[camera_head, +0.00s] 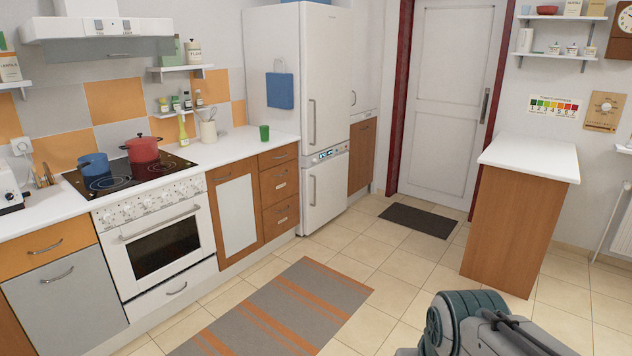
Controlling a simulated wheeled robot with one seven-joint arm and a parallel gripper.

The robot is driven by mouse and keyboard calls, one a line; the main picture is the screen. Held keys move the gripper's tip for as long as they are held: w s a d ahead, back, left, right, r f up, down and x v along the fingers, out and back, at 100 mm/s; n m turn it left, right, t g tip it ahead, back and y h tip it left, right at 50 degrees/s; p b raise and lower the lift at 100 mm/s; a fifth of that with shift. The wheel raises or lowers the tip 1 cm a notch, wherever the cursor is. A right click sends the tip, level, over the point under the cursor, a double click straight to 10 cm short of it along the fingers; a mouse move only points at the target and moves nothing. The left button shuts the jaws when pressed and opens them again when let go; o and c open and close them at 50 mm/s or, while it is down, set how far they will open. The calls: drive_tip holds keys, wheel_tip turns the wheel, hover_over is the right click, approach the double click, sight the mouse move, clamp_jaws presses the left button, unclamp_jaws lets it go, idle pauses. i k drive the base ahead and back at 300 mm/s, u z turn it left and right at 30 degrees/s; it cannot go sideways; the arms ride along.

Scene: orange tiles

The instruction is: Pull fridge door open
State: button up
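A white fridge (326,75) stands beyond the far end of the counter, next to the door of the room. Its tall upper door has a vertical handle (312,122) near the left edge. The lower door (325,188) has a shorter vertical handle (313,190), and a small display panel sits between the doors. Both doors look shut. Part of my arm shows at the bottom right, well apart from the fridge. My gripper is not visible in this view.
A striped rug (285,308) lies on the tiled floor before the oven (165,250). A dark mat (419,220) lies by the white room door (446,100). A wooden counter block (520,226) stands at the right. Open floor lies between rug and block.

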sight(327, 38)
drive_tip(key=u, duration=0.45)
drive_tip(key=i, duration=3.95)
drive_tip(key=z, duration=0.65)
drive_tip(key=i, duration=1.6)
drive_tip(key=z, duration=0.35)
